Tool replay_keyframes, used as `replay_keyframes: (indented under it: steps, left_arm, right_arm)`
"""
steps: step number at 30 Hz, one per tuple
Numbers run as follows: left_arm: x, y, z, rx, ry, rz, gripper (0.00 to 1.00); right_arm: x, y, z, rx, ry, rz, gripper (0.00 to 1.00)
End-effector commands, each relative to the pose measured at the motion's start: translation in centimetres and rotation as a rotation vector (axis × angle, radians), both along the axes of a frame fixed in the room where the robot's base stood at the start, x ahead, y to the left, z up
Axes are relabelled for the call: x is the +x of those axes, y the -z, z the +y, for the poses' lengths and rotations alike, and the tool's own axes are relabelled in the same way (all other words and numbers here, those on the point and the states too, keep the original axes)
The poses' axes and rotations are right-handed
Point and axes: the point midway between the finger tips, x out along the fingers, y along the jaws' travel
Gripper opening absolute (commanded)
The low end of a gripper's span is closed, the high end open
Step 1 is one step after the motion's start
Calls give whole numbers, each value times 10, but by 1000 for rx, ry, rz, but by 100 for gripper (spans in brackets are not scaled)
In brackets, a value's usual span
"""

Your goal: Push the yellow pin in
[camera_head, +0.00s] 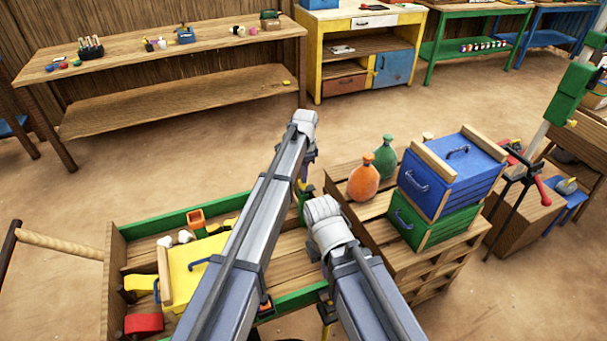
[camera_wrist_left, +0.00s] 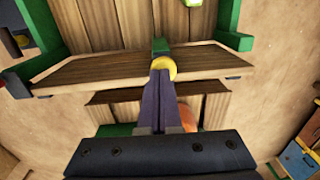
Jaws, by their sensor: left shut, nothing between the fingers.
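The yellow pin (camera_wrist_left: 165,68) shows in the left wrist view as a round yellow head at the edge of a wooden board (camera_wrist_left: 100,72), just below a small green block (camera_wrist_left: 160,46). My left gripper (camera_wrist_left: 161,76) is shut and empty. Its dark fingertips lie right at the pin head and cover part of it; I cannot tell whether they touch.
A yellow box (camera_head: 195,262) sits in the cart, left of my left arm. On the slatted stand to the right are an orange bottle (camera_head: 363,182), a green bottle (camera_head: 385,160), a blue crate (camera_head: 450,178) and a green crate (camera_head: 432,226). Open floor lies beyond.

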Motion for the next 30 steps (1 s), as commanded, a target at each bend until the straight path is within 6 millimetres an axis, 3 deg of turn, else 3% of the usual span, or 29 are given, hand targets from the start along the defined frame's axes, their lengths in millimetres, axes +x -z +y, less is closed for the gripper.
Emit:
replay_keyframes:
  steps: [9, 15, 26, 30]
  left_arm:
    - [0, -50, -1, 1, -1, -10, 0]
    - [-1, -71, -1, 1, -1, -15, 0]
    - [-1, -73, -1, 1, -2, -16, 0]
    - [-22, -73, 15, -3, -68, -18, 0]
  right_arm:
    - [0, -50, 0, 0, 0, 0, 0]
    - [0, -71, 0, 0, 0, 0, 0]
    - [0, -72, 0, 0, 0, 0, 0]
    - [0, -72, 0, 0, 0, 0, 0]
